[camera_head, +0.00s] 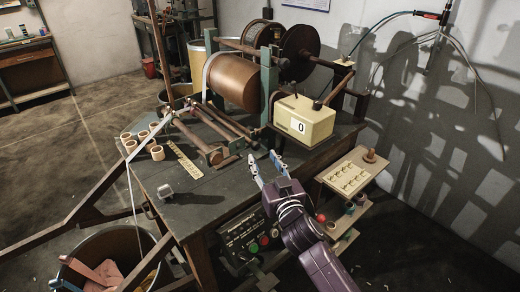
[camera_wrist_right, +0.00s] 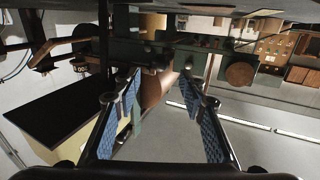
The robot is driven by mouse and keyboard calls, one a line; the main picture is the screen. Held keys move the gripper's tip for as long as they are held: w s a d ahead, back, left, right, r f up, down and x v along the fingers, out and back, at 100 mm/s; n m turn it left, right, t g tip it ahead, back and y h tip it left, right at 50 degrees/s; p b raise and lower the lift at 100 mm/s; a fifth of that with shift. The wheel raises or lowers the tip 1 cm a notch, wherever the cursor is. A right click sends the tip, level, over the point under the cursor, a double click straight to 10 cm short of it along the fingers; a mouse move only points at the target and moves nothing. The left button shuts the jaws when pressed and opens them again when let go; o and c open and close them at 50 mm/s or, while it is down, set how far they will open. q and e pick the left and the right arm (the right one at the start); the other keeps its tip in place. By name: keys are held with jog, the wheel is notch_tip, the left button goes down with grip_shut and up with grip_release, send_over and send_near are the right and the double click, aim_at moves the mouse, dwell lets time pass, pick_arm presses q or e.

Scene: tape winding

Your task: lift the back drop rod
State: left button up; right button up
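Several rods lie side by side in front of the copper drum (camera_head: 236,82) on the winding frame. The rod nearest the drum (camera_head: 231,122) looks like the back drop rod; its right end is close to a green bracket. A thicker front rod (camera_head: 192,136) has a round brown end. My right gripper (camera_head: 265,166) is near the table's right edge, to the right of the rod ends and apart from them. In the right wrist view its blue-padded fingers (camera_wrist_right: 168,108) are spread and empty, with the drum showing between them. My left gripper is not in view.
A cream counter box (camera_head: 304,121) reading 0 stands close behind my right gripper. Small cups (camera_head: 157,152) and a yellow strip (camera_head: 184,160) lie on the left of the table (camera_head: 205,203). A control box (camera_head: 243,236) hangs below its front edge. The table's front is mostly clear.

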aim_at(257, 148)
jog(key=x, duration=0.6)
jog(key=shift+w+a, duration=0.15)
jog(key=shift+w, duration=0.2)
jog(key=shift+f, duration=0.1)
grip_shut()
